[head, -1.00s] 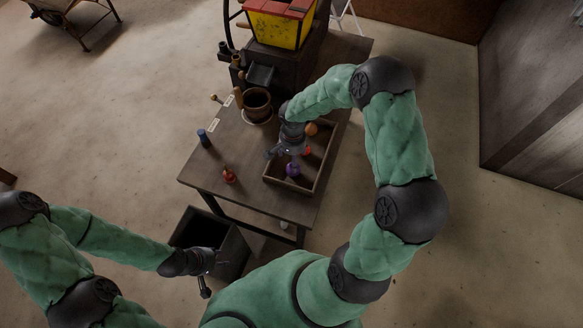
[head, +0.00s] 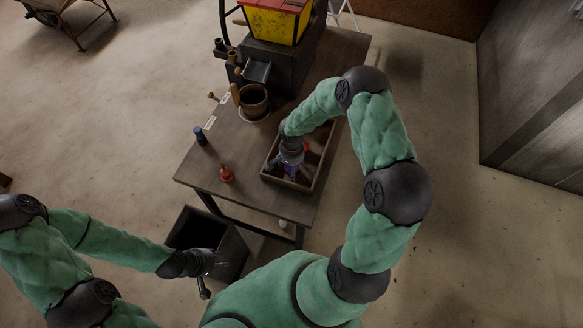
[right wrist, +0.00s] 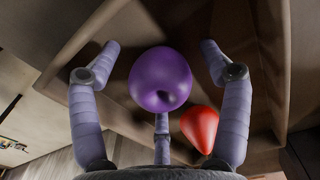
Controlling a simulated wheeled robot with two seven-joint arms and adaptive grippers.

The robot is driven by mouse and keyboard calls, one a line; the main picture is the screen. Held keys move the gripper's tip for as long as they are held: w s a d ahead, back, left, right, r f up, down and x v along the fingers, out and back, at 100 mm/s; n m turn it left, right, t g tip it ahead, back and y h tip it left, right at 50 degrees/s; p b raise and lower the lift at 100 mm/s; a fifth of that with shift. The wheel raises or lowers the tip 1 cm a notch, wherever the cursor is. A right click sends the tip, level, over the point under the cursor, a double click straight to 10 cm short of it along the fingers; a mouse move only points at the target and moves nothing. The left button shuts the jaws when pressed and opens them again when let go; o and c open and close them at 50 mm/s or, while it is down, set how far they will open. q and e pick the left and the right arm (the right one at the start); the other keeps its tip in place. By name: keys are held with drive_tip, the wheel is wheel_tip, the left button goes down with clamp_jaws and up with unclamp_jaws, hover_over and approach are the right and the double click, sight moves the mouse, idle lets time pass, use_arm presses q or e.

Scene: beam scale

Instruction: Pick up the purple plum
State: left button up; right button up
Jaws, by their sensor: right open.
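The purple plum (right wrist: 160,80) lies in the wooden tray (head: 303,186) on the table. In the right wrist view it sits between the spread fingers of my right gripper (right wrist: 161,70), which is open and has a finger on each side of it and one below. I see gaps between the plum and the side fingers. In the head view the plum (head: 290,170) is mostly hidden under my right gripper (head: 290,160). My left gripper (head: 209,262) is low, near the dark bin left of my body, and too small to read its fingers.
A red strawberry-like item (right wrist: 200,128) lies close to the plum, beside a right finger. The tray walls are near the fingers. A red object (head: 226,174), a blue bottle (head: 200,136) and a brown pot (head: 253,100) stand left of the tray. A dark bin (head: 237,249) stands below the table.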

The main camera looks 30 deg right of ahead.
drive_tip(key=c, duration=1.3)
drive_tip(key=shift+r, duration=0.1)
